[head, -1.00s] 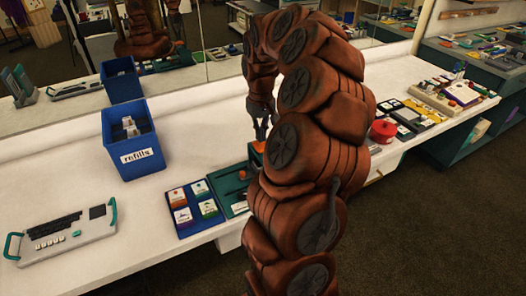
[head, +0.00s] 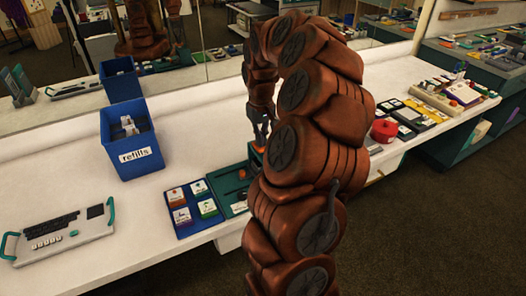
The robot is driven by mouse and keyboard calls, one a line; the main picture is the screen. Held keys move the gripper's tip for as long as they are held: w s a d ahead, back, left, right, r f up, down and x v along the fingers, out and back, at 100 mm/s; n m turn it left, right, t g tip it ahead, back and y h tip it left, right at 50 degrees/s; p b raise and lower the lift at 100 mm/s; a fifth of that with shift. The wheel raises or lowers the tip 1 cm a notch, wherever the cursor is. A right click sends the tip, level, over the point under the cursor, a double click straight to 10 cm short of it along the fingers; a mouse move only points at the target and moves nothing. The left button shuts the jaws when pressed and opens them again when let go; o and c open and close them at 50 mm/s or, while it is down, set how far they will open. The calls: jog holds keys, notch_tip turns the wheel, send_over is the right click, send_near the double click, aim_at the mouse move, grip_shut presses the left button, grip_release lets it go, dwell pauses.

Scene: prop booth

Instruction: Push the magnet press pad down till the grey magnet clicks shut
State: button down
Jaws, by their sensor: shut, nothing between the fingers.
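My gripper (head: 261,136) is shut and empty, pointing down in the head view. Its fingertips are low over an orange part (head: 259,150) on the teal device at the bench's front middle. This orange part may be the press pad; I cannot tell for sure. Whether the fingertips touch it is too small to tell. The grey magnet cannot be made out, and my own arm hides the right side of this spot.
A blue bin labelled refills (head: 129,140) stands at the left. A blue tray (head: 181,236) with several coloured cards lies left of the device. A grey keyboard case (head: 62,235) is at front left. A red round object (head: 384,131) sits to the right. A mirror lines the back.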

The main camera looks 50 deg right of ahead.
jog(key=shift+f+b, duration=0.3)
jog(key=shift+f, duration=0.3)
jog(key=shift+r, duration=0.15)
jog(key=shift+r+p, duration=1.05)
jog(key=shift+r, duration=2.65)
